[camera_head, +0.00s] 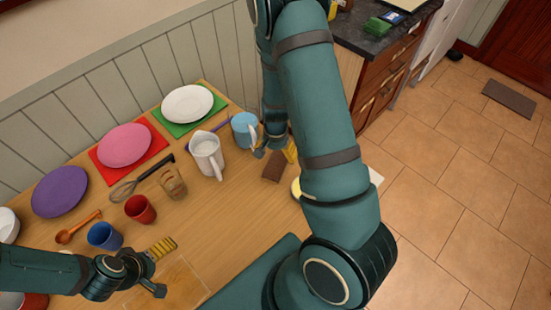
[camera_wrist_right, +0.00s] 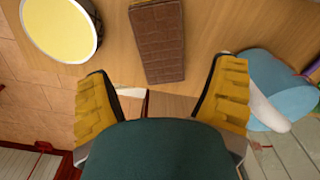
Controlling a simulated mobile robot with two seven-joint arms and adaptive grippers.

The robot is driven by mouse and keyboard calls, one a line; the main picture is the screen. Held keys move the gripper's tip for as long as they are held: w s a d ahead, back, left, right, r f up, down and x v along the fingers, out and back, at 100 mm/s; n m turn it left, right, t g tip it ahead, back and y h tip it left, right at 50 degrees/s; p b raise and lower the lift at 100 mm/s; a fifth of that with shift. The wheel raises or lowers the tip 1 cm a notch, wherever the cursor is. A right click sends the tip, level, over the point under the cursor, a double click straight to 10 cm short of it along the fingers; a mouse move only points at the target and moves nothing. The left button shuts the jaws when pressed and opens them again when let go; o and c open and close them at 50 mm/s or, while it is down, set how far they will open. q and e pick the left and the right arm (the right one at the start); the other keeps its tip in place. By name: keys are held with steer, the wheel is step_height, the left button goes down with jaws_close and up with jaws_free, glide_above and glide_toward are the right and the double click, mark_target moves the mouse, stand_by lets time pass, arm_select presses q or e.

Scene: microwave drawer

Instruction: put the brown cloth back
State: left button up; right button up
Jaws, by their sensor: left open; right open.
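A flat brown rectangle with a grid-like texture, which I take as the brown cloth (camera_head: 274,166), lies on the wooden table near its right edge. It also shows at the top middle of the right wrist view (camera_wrist_right: 157,42). My right gripper (camera_head: 274,151) is open and empty, close to the cloth; in the wrist view its yellow fingers (camera_wrist_right: 163,75) are spread apart, with the cloth between and beyond them. My left gripper (camera_head: 157,268) is open and empty over the front left of the table, near the blue cup (camera_head: 104,236).
A blue mug (camera_head: 244,130) and a white pitcher (camera_head: 207,156) stand left of the cloth. A round yellow-and-white dish (camera_wrist_right: 60,25) lies on its other side. Plates, a whisk (camera_head: 140,180) and cups fill the table's left. A dark counter (camera_head: 370,40) with drawers stands behind.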

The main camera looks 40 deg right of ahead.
mark_target(276, 165)
arm_select(q)
steer(key=shift+w+r+p, duration=0.15)
steer(key=shift+r+p, duration=0.35)
steer(key=shift+r, duration=0.2)
arm_select(e)
step_height(276, 165, up, 5)
steer(key=a+f+n, duration=0.1)
steer(key=a+f, duration=0.1)
steer(key=a, duration=0.1)
steer(key=s+a+f+n, duration=0.1)
steer(key=a+f+n, duration=0.1)
steer(key=a, duration=0.2)
steer(key=a+f+n+y, duration=0.1)
steer(key=a+f+n, duration=0.1)
steer(key=a, duration=0.1)
steer(key=shift+s+a+t, duration=0.2)
steer(key=shift+s+t, duration=0.1)
steer(key=shift+s, duration=0.1)
steer(key=s+a+n+y, duration=0.1)
steer(key=a+n, duration=0.1)
steer(key=a, duration=0.2)
steer(key=a+n+t+y, duration=0.1)
steer(key=a, duration=0.4)
steer(key=s+a+f+n, duration=0.1)
steer(key=a+n, duration=0.1)
steer(key=a, duration=0.2)
steer(key=shift+s+a+n+t+y, duration=0.25)
steer(key=shift+s+n+t+y, duration=0.05)
steer(key=shift+y, duration=0.1)
